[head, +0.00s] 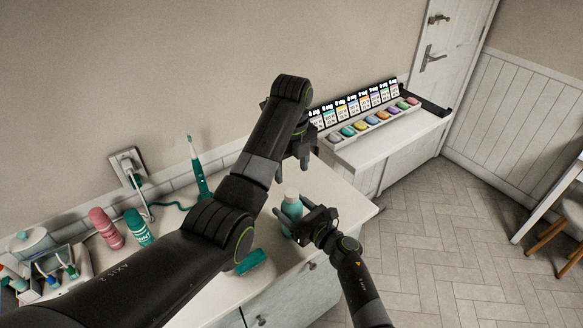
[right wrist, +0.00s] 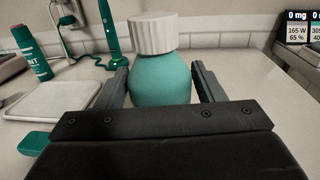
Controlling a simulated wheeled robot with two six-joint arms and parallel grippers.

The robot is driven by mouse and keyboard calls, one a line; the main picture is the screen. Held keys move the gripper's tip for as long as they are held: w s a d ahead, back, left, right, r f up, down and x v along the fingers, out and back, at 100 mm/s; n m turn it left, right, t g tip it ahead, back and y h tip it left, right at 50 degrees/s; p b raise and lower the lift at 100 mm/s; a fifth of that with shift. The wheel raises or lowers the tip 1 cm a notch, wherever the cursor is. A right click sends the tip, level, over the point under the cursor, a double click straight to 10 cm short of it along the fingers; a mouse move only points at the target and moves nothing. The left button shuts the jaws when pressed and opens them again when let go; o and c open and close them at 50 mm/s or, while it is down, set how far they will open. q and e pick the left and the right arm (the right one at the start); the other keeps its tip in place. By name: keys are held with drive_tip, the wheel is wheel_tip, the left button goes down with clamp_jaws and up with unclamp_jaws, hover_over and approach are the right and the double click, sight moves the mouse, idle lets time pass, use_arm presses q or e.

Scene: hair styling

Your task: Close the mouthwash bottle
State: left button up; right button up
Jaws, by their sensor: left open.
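The mouthwash bottle (head: 291,211) is teal and stands on the white counter near its right end. In the right wrist view the bottle (right wrist: 160,80) carries a white ribbed cap (right wrist: 153,33) on its top, looking slightly tilted; whether it is screwed tight I cannot tell. My right gripper (head: 305,226) has a finger against each side of the bottle's body, below the cap. My left gripper (head: 293,168) is open and empty, fingers pointing down, just above the cap in the head view and apart from it.
The counter (head: 345,205) is bare right of the bottle. A teal object (head: 250,262) lies near the front edge. An electric toothbrush (head: 198,168), a red can (head: 105,228) and a teal can (head: 138,227) stand to the left. A display of coloured items (head: 375,122) stands on the far cabinet.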

drive_tip(key=o, duration=0.3)
use_arm(q)
wheel_tip(320, 180, down, 2)
drive_tip(key=shift+f+b, duration=0.1)
drive_tip(key=shift+b, duration=0.9)
use_arm(e)
drive_tip(key=v, duration=1.7)
drive_tip(key=shift+s+d, duration=0.1)
drive_tip(key=shift+d, duration=0.05)
